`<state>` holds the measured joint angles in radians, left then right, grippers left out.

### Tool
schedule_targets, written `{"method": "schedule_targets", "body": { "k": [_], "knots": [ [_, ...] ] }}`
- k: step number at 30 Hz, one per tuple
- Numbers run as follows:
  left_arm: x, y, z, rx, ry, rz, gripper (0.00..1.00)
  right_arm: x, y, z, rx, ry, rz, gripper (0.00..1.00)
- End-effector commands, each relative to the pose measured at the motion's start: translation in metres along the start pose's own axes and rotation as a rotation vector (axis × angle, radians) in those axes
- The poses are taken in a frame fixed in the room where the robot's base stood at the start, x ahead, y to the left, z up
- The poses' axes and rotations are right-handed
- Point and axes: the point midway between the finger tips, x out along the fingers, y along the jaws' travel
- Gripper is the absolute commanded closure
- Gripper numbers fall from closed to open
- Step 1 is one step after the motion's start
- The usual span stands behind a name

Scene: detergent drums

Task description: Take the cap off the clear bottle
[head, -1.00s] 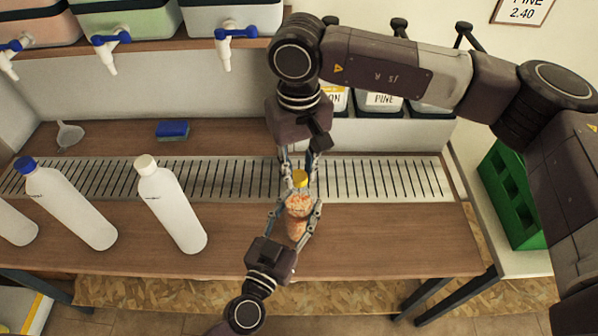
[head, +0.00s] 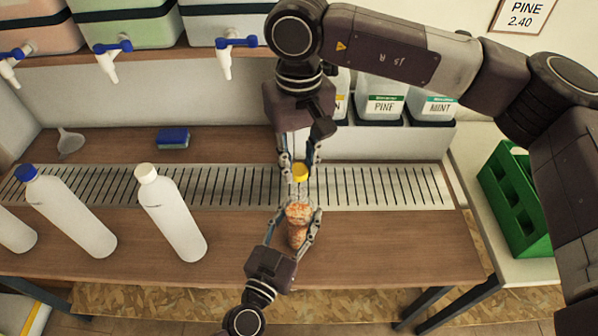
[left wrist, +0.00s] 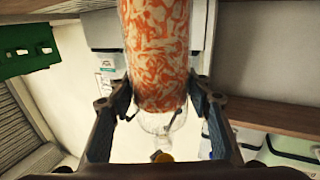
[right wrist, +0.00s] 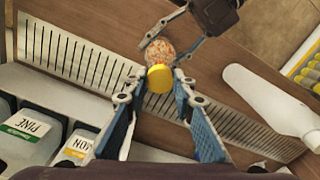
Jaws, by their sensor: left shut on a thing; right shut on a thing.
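The clear bottle (head: 298,226), with an orange-and-white marbled body, is held upright above the bench by my left gripper (head: 293,222), which is shut around it. The marbled body fills the top middle of the left wrist view (left wrist: 157,50), with its clear shoulder below. The yellow cap (head: 300,172) is between the fingertips of my right gripper (head: 300,170), which is shut on it. The cap also shows in the right wrist view (right wrist: 160,78), overlapping the bottle's top (right wrist: 159,50).
White bottles with a white cap (head: 172,215) and a blue cap (head: 68,212) stand left on the bench. A blue sponge (head: 173,138) and a funnel (head: 69,142) lie behind the slotted drain (head: 220,186). A green crate (head: 515,200) stands right.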

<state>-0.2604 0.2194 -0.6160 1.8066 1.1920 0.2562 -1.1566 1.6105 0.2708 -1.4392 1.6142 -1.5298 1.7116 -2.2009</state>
Motion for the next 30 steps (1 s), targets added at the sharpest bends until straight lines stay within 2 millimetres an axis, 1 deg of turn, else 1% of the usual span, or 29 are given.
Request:
{"method": "schedule_targets", "body": {
  "k": [1, 3, 8, 9, 13, 14, 23, 26, 29, 30],
  "knots": [
    [0.000, 0.000, -0.001, 0.000, 0.002, -0.001, 1.00, -0.005, 0.000, 0.000, 0.000, 0.000, -0.001, 1.00],
    [0.000, 0.000, -0.001, 0.000, 0.002, -0.001, 1.00, -0.007, 0.000, 0.000, 0.000, -0.001, -0.001, 1.00],
    [0.000, 0.000, -0.001, 0.000, 0.002, -0.001, 1.00, -0.007, 0.000, 0.000, 0.000, -0.001, -0.001, 1.00],
    [0.000, 0.000, -0.001, 0.000, 0.002, -0.001, 0.50, -0.007, 0.000, 0.000, 0.000, -0.001, -0.001, 1.00],
    [0.000, 0.000, -0.001, 0.000, 0.002, -0.001, 0.36, -0.007, 0.000, 0.000, 0.000, -0.001, -0.001, 1.00],
    [0.000, 0.000, -0.001, 0.000, 0.002, -0.001, 0.34, -0.007, 0.000, 0.000, 0.000, -0.001, -0.001, 1.00],
    [-0.002, 0.000, 0.000, 0.000, 0.000, 0.000, 0.34, -0.007, 0.000, 0.000, 0.000, -0.001, -0.001, 1.00],
    [-0.011, 0.000, 0.001, 0.001, -0.001, -0.001, 0.34, -0.007, 0.000, 0.000, 0.000, -0.001, -0.001, 1.00],
    [-0.028, 0.000, 0.001, 0.002, -0.003, 0.001, 0.34, -0.007, 0.000, 0.000, 0.000, -0.001, -0.001, 1.00],
    [-0.036, 0.000, 0.001, 0.003, -0.004, 0.001, 0.34, -0.007, 0.000, 0.000, 0.000, -0.001, -0.001, 1.00]
  ]
}}
